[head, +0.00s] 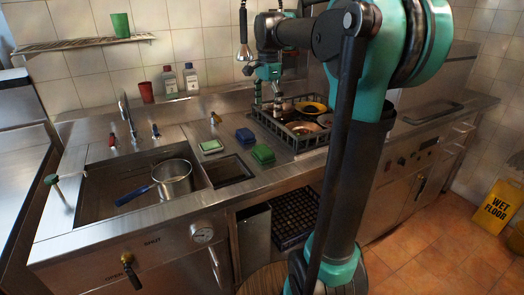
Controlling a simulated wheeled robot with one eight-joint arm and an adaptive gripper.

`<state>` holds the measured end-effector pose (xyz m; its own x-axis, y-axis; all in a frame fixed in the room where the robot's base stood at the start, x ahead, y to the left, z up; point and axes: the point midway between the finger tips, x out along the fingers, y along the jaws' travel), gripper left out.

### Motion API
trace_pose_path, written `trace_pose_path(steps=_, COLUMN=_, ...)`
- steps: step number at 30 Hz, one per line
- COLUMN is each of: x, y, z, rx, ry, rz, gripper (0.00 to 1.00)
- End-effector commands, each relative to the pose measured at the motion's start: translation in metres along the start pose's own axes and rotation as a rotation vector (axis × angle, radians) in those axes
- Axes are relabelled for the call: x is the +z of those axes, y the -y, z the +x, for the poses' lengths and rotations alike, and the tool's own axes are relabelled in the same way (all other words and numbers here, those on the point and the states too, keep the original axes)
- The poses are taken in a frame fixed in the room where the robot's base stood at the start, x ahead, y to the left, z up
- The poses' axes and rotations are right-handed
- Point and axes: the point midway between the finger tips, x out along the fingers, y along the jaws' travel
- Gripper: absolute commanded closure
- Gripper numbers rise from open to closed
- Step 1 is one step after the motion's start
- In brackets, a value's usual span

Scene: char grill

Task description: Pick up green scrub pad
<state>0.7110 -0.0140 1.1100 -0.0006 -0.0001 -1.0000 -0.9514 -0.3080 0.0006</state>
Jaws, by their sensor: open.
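A green scrub pad (263,154) lies flat on the steel counter, to the right of the small sink basin. A blue pad (244,135) lies just behind it, and a pale pad with green edges (211,147) lies to the left. My gripper (267,104) hangs down behind the pads, near the left end of a dish rack. It is open, small in view and apart from the green pad. The green pad is in plain sight.
The black dish rack (296,127) holds bowls and plates to the right of the pads. A pot (172,179) stands in the large sink at the left. Two bottles (170,82) and a red cup (146,92) stand at the back. The small basin (228,171) is open.

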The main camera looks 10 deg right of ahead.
Motion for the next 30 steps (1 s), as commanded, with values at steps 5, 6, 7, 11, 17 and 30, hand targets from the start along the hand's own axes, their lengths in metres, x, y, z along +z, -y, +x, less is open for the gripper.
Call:
trace_pose_path(steps=5, x=0.000, y=0.000, z=0.033, rx=0.000, ry=0.000, rz=0.000, gripper=0.00)
trace_pose_path(steps=6, x=0.000, y=0.000, z=0.040, rx=0.000, ry=0.000, rz=-0.001, gripper=0.00)
trace_pose_path(steps=7, x=0.000, y=0.000, z=0.047, rx=0.000, ry=0.000, rz=-0.001, gripper=0.00)
trace_pose_path(steps=11, x=0.000, y=0.000, z=0.072, rx=0.000, ry=0.000, rz=-0.001, gripper=0.00)
trace_pose_path(steps=17, x=0.000, y=0.001, z=0.105, rx=0.000, ry=0.000, rz=-0.001, gripper=0.00)
trace_pose_path(steps=30, x=0.005, y=0.005, z=0.147, rx=0.000, ry=0.000, rz=-0.001, gripper=0.00)
